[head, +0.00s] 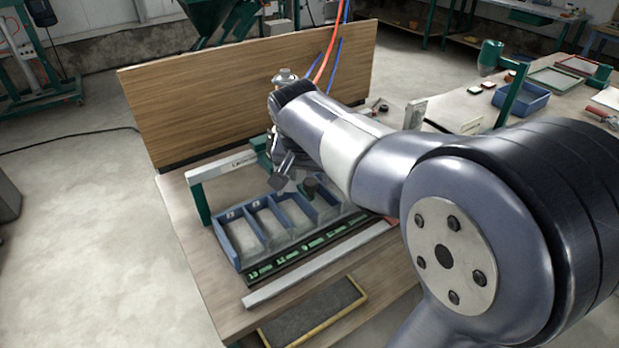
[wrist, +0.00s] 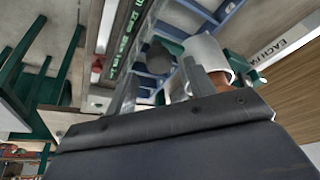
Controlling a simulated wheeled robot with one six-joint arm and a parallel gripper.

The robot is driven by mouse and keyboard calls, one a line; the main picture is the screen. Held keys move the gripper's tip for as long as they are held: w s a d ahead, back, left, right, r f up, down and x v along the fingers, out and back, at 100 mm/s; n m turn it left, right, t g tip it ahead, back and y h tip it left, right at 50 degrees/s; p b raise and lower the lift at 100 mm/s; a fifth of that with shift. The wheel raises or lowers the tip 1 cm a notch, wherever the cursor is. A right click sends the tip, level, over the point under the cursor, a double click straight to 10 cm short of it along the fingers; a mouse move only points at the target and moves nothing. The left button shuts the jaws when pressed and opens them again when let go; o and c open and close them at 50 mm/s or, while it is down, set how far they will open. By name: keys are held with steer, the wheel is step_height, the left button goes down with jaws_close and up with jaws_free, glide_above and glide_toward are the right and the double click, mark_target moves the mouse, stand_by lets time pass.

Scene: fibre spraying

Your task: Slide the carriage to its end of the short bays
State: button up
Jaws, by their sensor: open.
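The blue tray of bays (head: 237,259) lies on the wooden bench, with a green numbered strip (head: 300,255) along its front. A pale rail (head: 225,164) on green posts runs behind it. A green part (head: 262,146), apparently the carriage, shows on the rail, mostly hidden by my arm. My gripper (head: 292,180) is low over the tray's right half. In the wrist view its open fingers (wrist: 160,80) stand on either side of a dark round knob (wrist: 160,58); I cannot tell whether they touch it. A silver cylinder (wrist: 206,52) is close to the right finger.
A wooden backboard (head: 230,85) stands behind the rail. Red and blue hoses (head: 329,50) hang at the back. A second bench (head: 475,108) stands at right.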

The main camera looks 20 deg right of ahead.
mark_target(310, 182)
steer(key=shift+x, duration=1.55)
steer(key=shift+c, duration=0.2)
jaws_close()
